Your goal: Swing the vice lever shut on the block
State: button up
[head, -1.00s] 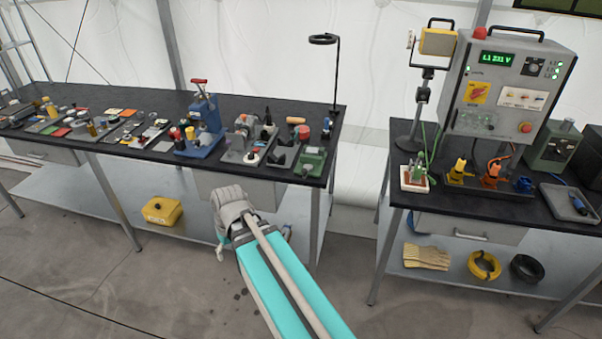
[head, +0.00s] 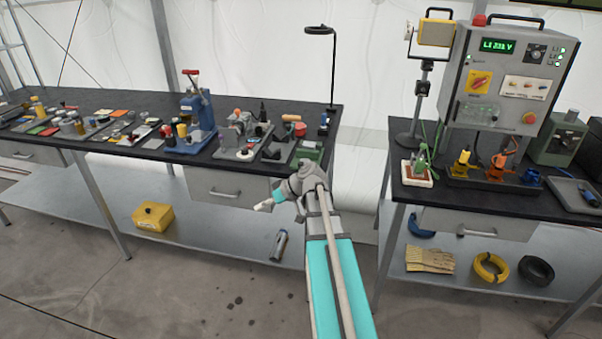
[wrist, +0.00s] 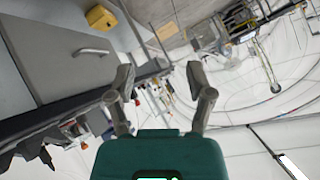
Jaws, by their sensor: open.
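The vice is too small to tell for certain. A low green device (head: 308,151) at the right end of the left bench may be it; no lever or block can be made out on it. A small green upright device (head: 421,160) on a pale base stands on the right bench. My gripper (head: 264,205) is below and left of the first green device, in front of the left bench and touching nothing. In the wrist view its two fingers (wrist: 160,75) are spread, with nothing held between them.
The left bench (head: 110,154) carries a blue press (head: 196,115), a grey machine (head: 237,135) and many small parts. The control box (head: 506,80) stands on the right bench. A yellow box (head: 152,217) and a silver cylinder (head: 279,245) lie below. A gap separates the benches.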

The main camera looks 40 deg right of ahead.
jog(key=d+n+t+b, duration=0.1)
jog(key=d+t+b, duration=0.4)
jog(key=d, duration=0.9)
jog(key=t+b, duration=0.3)
jog(key=t, duration=0.2)
send_near(301, 162)
jog(key=v, duration=0.4)
jog(key=shift+a+f+n, duration=0.1)
jog(key=shift+n, duration=0.3)
jog(key=shift+g, duration=0.3)
jog(key=x, duration=1.4)
grip_shut()
